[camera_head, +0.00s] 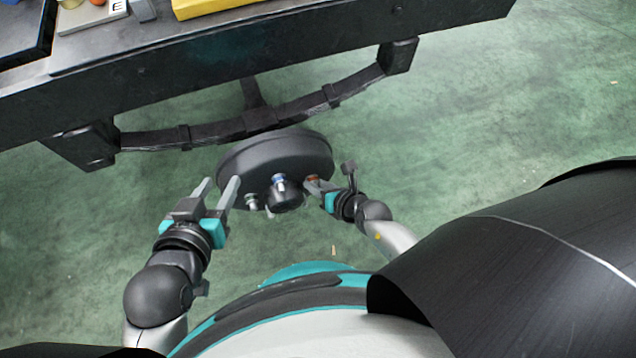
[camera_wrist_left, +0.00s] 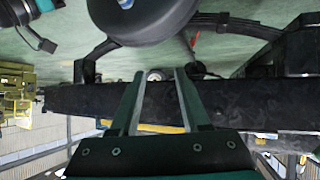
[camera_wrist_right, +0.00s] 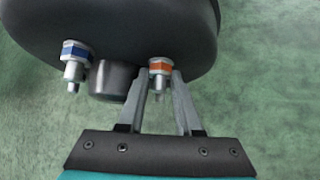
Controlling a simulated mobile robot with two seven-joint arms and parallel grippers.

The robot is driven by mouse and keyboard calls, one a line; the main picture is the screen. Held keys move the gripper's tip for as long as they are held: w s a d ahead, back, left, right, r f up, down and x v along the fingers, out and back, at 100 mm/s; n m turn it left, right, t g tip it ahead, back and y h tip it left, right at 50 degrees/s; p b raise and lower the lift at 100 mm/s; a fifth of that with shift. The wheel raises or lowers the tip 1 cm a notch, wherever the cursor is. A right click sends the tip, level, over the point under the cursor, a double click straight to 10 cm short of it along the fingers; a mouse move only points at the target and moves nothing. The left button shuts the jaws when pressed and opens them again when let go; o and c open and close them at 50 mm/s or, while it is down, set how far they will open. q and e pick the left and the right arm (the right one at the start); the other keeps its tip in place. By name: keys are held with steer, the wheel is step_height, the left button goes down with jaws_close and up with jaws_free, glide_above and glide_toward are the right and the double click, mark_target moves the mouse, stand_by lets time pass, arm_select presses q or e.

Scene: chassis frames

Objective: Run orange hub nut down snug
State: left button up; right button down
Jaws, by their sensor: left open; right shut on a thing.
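The dark round hub (camera_head: 285,150) hangs below the chassis frame and carries several studs around a central cap (camera_wrist_right: 113,80). The orange hub nut (camera_wrist_right: 161,67) sits on a stud, close to the hub face, in the right wrist view. My right gripper (camera_wrist_right: 160,82) is shut on the orange nut, one finger on each side; in the head view, the nut (camera_head: 313,178) is partly hidden by the fingers. A blue-marked nut (camera_wrist_right: 75,50) sits on another stud. My left gripper (camera_head: 219,183) is open and empty, left of the hub.
The black chassis rail (camera_head: 230,70) crosses above the hub, with a leaf spring (camera_head: 250,122) between. A tray and a yellow item (camera_head: 215,7) lie on top. My left fingers are close to the hub's left edge. Green floor (camera_head: 480,120) is open to the right.

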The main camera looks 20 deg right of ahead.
steer(key=shift+d, duration=0.1)
steer(key=shift+d+f+y+b, duration=0.1)
steer(key=shift+y+b, duration=0.2)
steer(key=shift+b, duration=0.3)
arm_select(q)
steer(key=shift+w+d+r+t+h+b, duration=0.1)
steer(key=shift+d+r+t+h+b, duration=0.25)
steer(key=shift+d+t, duration=0.5)
steer(key=shift+w+d+r+t+h+b, duration=0.1)
steer(key=shift+d+r+t+h, duration=0.4)
steer(key=shift+d+t, duration=0.35)
arm_select(e)
steer(key=shift+m, duration=0.3)
arm_select(q)
steer(key=shift+a, duration=0.15)
arm_select(e)
steer(key=c, duration=0.6)
jaws_free()
steer(key=shift+s, duration=0.1)
